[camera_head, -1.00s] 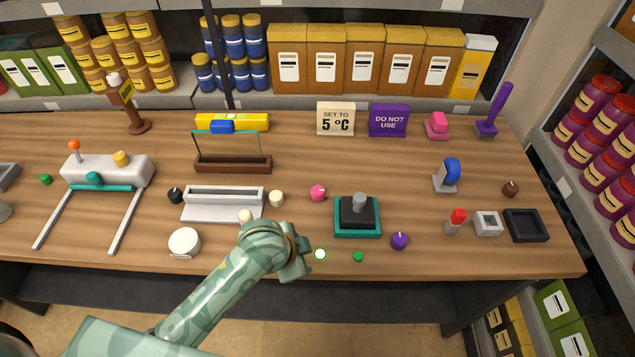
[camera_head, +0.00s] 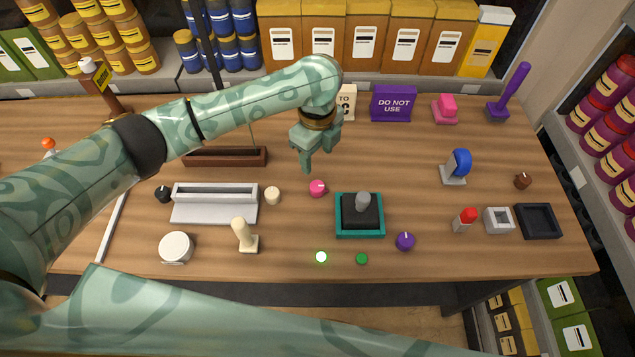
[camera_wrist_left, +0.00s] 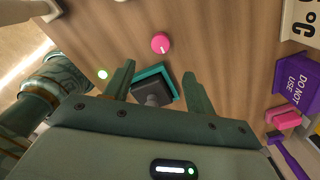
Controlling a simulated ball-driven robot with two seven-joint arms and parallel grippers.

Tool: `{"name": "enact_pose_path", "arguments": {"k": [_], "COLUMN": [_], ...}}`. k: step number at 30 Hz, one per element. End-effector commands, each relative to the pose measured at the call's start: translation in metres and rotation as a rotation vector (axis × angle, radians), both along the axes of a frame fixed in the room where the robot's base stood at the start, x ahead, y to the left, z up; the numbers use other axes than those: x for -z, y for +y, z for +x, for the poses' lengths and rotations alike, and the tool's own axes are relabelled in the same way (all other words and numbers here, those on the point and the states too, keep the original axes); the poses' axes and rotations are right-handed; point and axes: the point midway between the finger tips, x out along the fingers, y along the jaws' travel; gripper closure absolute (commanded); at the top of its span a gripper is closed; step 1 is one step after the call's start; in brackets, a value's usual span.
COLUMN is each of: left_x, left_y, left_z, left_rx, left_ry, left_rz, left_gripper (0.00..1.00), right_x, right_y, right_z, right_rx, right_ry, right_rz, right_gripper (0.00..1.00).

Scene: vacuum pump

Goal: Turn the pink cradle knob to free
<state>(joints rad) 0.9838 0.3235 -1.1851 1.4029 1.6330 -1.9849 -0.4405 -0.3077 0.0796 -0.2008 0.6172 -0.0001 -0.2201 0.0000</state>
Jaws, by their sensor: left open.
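The pink knob (camera_head: 317,188) is a small round knob on the table with a white pointer mark on it. In the head view the mark points up and right. The knob also shows in the left wrist view (camera_wrist_left: 160,43), beyond my fingertips and apart from them. My left gripper (camera_head: 306,165) hangs over the table just behind the knob, its fingers pointing down. It is open and empty; in the left wrist view its two fingers (camera_wrist_left: 158,82) are spread wide. My right gripper is in neither view.
A teal-based black block with a grey stick (camera_head: 360,216) stands right of the knob. A cream knob (camera_head: 272,196) and a grey tray (camera_head: 214,216) lie to the left. A cream lever (camera_head: 243,236), a lit button (camera_head: 321,257) and a purple knob (camera_head: 405,241) are in front.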

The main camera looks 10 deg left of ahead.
Motion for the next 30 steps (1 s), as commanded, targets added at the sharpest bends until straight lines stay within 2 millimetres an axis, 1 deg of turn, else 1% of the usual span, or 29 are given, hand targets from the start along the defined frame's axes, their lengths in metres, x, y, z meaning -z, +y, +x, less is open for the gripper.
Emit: {"name": "enact_pose_path", "arguments": {"k": [1,3,9,12,15,18,27,28,29,30], "left_x": [0.019,0.038,0.087,0.104,0.116,0.122,0.123,0.123,0.123,0.123], "left_y": [0.000,0.000,0.000,0.000,-0.001,-0.001,0.000,0.000,0.000,0.000], "left_z": [-0.001,-0.001,-0.001,0.000,0.000,0.000,0.000,0.000,0.000,0.000], "left_rx": [-0.001,-0.001,-0.002,-0.002,-0.001,-0.001,-0.001,-0.001,-0.001,-0.001], "left_ry": [0.005,0.004,0.003,0.001,0.000,-0.001,-0.002,-0.002,-0.002,-0.002], "left_rz": [0.001,0.000,-0.002,-0.002,-0.002,-0.002,-0.002,-0.002,-0.002,-0.002], "left_gripper": [0.45,0.45,0.45,0.45,0.45,0.45,0.45,0.47,0.56,0.67], "right_x": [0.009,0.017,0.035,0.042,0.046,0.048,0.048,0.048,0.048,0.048], "right_y": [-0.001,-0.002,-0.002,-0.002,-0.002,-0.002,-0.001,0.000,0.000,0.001], "right_z": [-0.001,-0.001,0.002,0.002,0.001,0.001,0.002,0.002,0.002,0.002], "right_rx": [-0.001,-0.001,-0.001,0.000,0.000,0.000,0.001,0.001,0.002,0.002], "right_ry": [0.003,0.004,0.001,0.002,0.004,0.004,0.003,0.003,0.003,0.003], "right_rz": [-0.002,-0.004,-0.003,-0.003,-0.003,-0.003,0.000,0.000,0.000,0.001], "right_gripper": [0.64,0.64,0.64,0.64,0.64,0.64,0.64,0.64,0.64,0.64]}}
